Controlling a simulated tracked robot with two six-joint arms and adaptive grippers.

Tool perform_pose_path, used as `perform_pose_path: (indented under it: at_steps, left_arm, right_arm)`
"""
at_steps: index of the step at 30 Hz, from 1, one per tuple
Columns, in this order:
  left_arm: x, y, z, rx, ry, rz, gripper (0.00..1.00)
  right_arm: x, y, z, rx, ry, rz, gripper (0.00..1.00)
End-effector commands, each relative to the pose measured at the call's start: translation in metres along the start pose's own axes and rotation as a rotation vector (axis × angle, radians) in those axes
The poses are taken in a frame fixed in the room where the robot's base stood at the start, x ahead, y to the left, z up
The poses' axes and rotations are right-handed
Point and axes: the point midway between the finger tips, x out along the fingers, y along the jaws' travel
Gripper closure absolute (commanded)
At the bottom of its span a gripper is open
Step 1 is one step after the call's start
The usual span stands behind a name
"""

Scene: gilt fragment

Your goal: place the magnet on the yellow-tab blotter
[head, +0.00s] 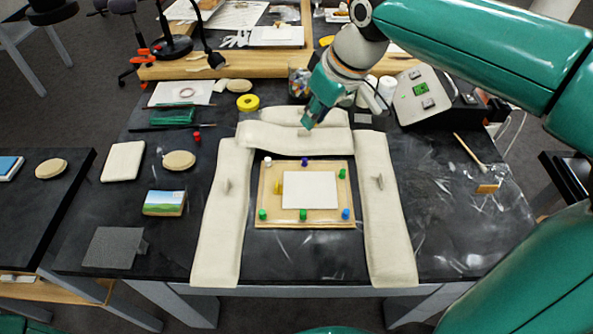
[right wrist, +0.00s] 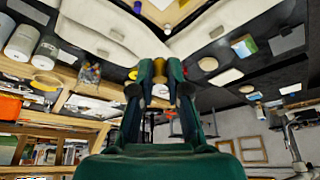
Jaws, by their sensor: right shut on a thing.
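The yellow-tab blotter (head: 310,190) appears to be the white sheet with a yellow tab (head: 278,188) at its left edge. It lies on a wooden board (head: 266,210) between pale padded strips. My right gripper (head: 309,119) is in the air above the far padded strip, beyond the board. In the right wrist view its fingers (right wrist: 160,72) are shut on a small brass-coloured thing (right wrist: 159,68), probably the magnet. It is mostly hidden by the fingers, so its shape is unclear. My left gripper is not in view.
Several coloured pegs, such as a green one (head: 303,214) and a white one (head: 268,162), stand around the sheet. Padded strips (head: 222,205) flank the board. A yellow tape roll (head: 248,102) and a grey instrument box (head: 425,97) stand farther back.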

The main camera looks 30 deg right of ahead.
Motion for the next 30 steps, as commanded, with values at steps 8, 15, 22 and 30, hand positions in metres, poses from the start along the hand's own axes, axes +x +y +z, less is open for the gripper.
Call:
perform_pose_path:
  at_steps: [8,15,22,30]
  left_arm:
    - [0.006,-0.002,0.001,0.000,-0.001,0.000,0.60]
    - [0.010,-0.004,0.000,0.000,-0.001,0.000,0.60]
    - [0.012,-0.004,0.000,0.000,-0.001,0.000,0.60]
    - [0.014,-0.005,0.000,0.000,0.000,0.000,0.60]
  right_arm:
    - [0.047,-0.001,0.020,-0.006,-0.009,-0.004,0.96]
    - [0.108,-0.003,0.042,-0.012,-0.009,-0.007,0.96]
    - [0.141,-0.004,0.053,-0.017,-0.004,-0.007,0.96]
    - [0.165,-0.004,0.063,-0.016,-0.005,-0.008,0.96]
